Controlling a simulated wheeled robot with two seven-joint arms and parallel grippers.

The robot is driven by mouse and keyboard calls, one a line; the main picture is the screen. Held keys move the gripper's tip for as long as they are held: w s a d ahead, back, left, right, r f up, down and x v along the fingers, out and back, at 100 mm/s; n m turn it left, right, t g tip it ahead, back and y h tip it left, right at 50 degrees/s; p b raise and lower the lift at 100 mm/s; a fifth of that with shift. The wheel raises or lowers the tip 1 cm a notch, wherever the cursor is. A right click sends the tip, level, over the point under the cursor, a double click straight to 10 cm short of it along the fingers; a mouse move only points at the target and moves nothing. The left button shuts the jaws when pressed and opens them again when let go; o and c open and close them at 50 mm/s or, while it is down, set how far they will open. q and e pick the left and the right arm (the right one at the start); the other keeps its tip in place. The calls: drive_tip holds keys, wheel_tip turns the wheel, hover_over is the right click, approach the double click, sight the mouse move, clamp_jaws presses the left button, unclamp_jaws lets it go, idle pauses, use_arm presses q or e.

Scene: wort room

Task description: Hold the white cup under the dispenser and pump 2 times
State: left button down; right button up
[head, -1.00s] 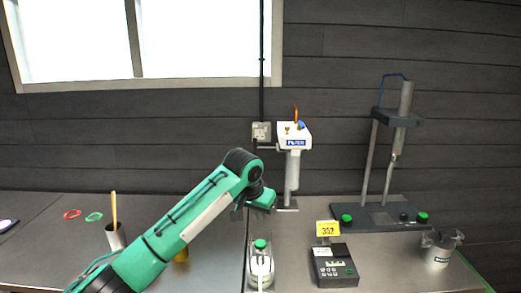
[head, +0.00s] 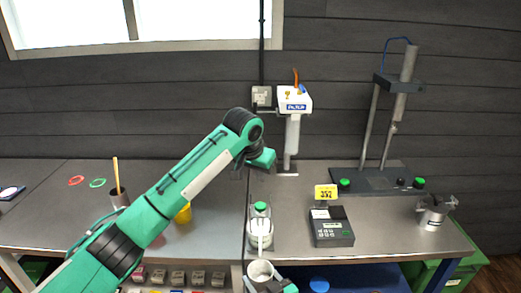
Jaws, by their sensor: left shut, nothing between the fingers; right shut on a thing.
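The dispenser (head: 259,230) is a pale pump bottle with a green top and a white spout pointing toward me. It stands near the front edge of the bench. The white cup (head: 260,270) is at the bottom of the head view, in front of the bench edge, with its opening up. It is below the spout's end in the picture; I cannot tell whether it is directly under it. My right gripper (head: 268,286) is shut on the cup, partly cut off by the frame. My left gripper (head: 240,170) is shut and empty, above and slightly left of the green top.
A grey device (head: 331,232) with a yellow "352" sign (head: 326,192) stands right of the dispenser. A white-headed stand (head: 293,130) is behind it. A metal pot (head: 432,216) is at the right. A yellow cup (head: 184,213) is partly behind my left arm.

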drive_tip(key=s+p, duration=0.2)
drive_tip(key=s, duration=0.4)
idle(0.8)
drive_tip(key=shift+s, duration=0.15)
